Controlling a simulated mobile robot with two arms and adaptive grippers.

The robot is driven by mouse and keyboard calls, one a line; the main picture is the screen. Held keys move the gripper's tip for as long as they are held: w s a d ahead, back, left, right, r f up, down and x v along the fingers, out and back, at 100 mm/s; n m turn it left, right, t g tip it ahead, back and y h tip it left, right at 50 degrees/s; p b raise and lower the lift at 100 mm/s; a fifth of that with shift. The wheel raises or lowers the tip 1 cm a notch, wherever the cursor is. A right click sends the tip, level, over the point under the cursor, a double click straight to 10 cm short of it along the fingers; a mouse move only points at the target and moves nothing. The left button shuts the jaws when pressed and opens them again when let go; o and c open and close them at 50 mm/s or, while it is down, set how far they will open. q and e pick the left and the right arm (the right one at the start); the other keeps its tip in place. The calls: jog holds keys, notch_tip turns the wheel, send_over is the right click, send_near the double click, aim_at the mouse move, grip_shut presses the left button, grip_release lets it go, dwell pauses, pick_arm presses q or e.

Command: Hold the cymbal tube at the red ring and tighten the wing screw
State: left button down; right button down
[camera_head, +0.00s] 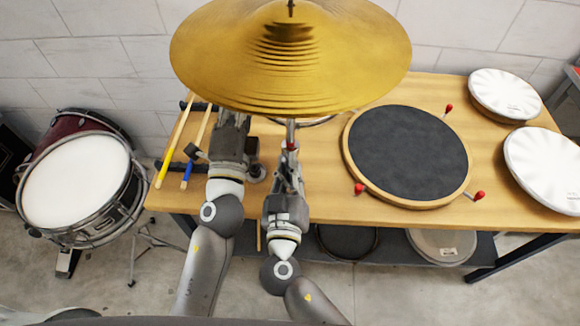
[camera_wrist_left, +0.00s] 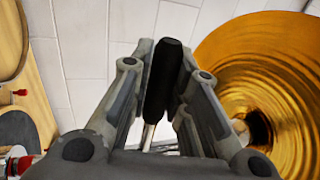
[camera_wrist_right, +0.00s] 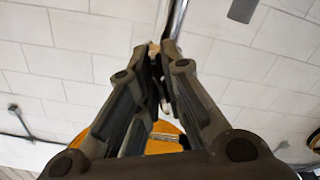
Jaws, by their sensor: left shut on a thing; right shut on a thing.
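The gold cymbal (camera_head: 290,60) sits on top of a thin metal tube (camera_head: 291,128), with a red ring (camera_head: 290,146) low on it. My right gripper (camera_head: 290,160) is at the tube by the red ring, shut on it; the tube (camera_wrist_right: 177,18) rises past its fingertips in the right wrist view. My left gripper (camera_head: 233,118) is left of the tube, its tips partly under the cymbal edge. In the left wrist view it is shut on a black rounded cylinder (camera_wrist_left: 165,75) with a metal rod below. I cannot make out the wing screw.
A wooden bench (camera_head: 325,205) carries a black practice pad (camera_head: 408,150) with red knobs, drumsticks (camera_head: 175,140) at the left and white drum heads (camera_head: 545,165) at the right. A drum (camera_head: 75,180) stands on the floor at the left.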

pick_arm(q)
jog(key=shift+a+r, duration=0.1)
jog(key=shift+r, duration=0.15)
pick_arm(e)
jog(key=shift+f+m, duration=0.15)
jog(key=shift+m, duration=0.7)
jog(key=shift+f+m, duration=0.15)
jog(key=shift+m, duration=0.7)
jog(key=c, duration=1.7)
grip_release()
jog(key=shift+o, duration=0.8)
jog(key=shift+r, duration=0.15)
jog(key=s, duration=1.2)
pick_arm(q)
jog(key=c, duration=1.3)
grip_release()
jog(key=shift+f, duration=0.15)
